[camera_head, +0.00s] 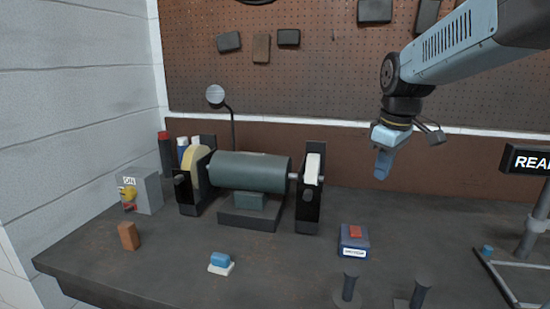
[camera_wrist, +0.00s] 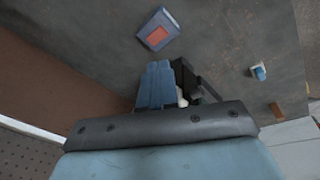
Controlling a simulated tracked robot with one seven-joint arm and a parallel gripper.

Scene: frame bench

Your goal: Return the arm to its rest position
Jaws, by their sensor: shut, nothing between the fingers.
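My gripper (camera_head: 382,165) hangs from the blue-grey arm at the upper right of the head view, pointing down. It is shut and empty, above the back part of the bench and in front of the brown board. In the wrist view, the blue fingers (camera_wrist: 156,86) are together with nothing between them. The arm is raised and clear of the bench objects.
A bench grinder (camera_head: 250,172) stands on the bench (camera_head: 280,265), with a switch box (camera_head: 148,190) to its left. A blue box with a red top (camera_head: 354,240), a blue block on a white base (camera_head: 220,262) and a brown block (camera_head: 128,236) lie in front. A metal frame (camera_head: 495,275) is at right.

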